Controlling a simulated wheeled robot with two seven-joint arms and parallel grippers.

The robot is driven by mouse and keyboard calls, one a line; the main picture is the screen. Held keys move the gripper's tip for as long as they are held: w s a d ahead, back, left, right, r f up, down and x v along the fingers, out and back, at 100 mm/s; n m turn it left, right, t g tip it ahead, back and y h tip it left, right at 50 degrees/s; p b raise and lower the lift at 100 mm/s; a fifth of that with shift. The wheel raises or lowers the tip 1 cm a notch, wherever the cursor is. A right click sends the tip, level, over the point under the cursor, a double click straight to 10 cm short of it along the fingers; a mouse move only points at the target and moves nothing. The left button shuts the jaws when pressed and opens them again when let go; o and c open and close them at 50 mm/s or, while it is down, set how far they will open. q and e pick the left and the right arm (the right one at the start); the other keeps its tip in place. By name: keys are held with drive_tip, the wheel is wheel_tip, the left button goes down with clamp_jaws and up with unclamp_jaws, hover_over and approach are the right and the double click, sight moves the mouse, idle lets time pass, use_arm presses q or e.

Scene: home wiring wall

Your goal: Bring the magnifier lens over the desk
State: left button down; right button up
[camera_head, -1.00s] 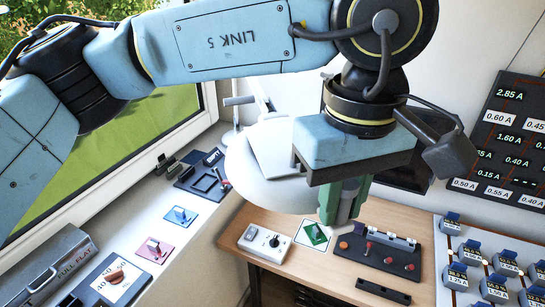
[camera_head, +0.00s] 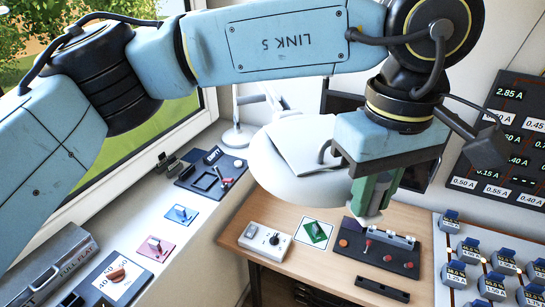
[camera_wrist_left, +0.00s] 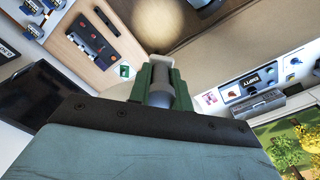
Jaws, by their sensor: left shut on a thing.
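The magnifier lens (camera_head: 285,178) is a large pale round head on a white jointed lamp arm (camera_head: 236,136) by the window. In the head view it hangs in front of the desk's back left corner. My left gripper (camera_head: 374,196), with green fingers, is at the right side of the lens. The wooden desk (camera_head: 335,262) lies below. My right gripper is not in view.
A white switch box (camera_head: 264,242), a green card (camera_head: 315,232) and a dark panel with knobs (camera_head: 380,250) lie on the desk. A dark monitor (camera_head: 342,98) stands behind. Small devices line the windowsill (camera_head: 200,230). A meter board (camera_head: 500,140) is at the right.

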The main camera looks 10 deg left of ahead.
use_arm(q)
drive_tip(key=shift+d, duration=0.1)
drive_tip(key=w+d+p, duration=0.4)
drive_tip(key=d, duration=0.3)
drive_tip(key=shift+w+d, duration=0.25)
drive_tip(key=shift+d, duration=0.15)
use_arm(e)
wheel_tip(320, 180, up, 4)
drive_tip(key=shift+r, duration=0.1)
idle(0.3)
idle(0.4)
